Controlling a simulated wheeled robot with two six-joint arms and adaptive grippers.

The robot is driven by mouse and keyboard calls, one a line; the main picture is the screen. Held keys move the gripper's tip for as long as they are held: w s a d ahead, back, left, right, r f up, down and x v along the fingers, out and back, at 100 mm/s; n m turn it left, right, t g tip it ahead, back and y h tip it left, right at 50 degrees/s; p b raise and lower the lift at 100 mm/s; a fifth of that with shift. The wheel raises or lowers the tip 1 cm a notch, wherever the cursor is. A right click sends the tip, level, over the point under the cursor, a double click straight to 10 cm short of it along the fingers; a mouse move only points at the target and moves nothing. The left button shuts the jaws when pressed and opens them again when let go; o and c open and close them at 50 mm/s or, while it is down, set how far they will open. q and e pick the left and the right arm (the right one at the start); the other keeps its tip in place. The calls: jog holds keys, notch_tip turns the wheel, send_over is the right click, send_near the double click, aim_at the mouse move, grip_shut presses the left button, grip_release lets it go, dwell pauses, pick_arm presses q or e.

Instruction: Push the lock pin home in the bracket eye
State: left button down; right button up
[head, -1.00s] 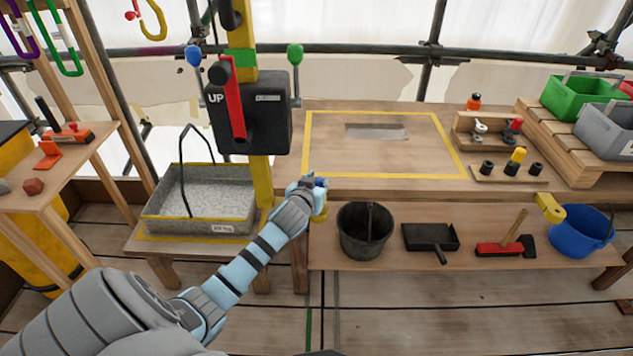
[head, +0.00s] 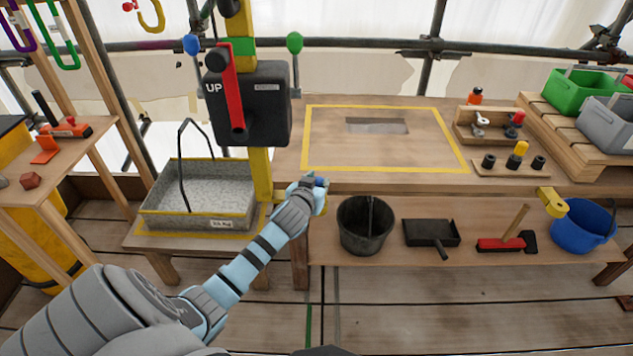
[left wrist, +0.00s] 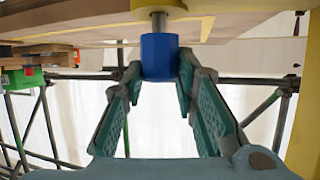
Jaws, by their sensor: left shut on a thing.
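My left gripper (head: 312,184) is at the front edge of the bench, by the left end. In the left wrist view its two teal fingers (left wrist: 159,70) are shut on the blue head of the lock pin (left wrist: 160,56). The blue head also shows small in the head view (head: 321,182). A grey metal shank runs from the head to the yellow bracket (left wrist: 197,9) at the top of the left wrist view. A short length of shank shows bare between them. The eye's hole and the pin's far end are hidden. My right gripper is not in view.
A yellow post with a black winch box (head: 262,105) and red lever stands left of the gripper. A grey tray (head: 165,212) is beside it. A black bucket (head: 352,238) and dustpan (head: 430,231) are on the lower shelf. Another yellow bracket (head: 552,202) is at the bench's right end.

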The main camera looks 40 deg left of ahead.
pick_arm(q)
jog(key=shift+f+b, duration=0.55)
jog(key=shift+f, duration=0.35)
jog(key=c, duration=1.2)
grip_release()
jog(key=v, duration=1.2)
jog(key=shift+r, duration=0.1)
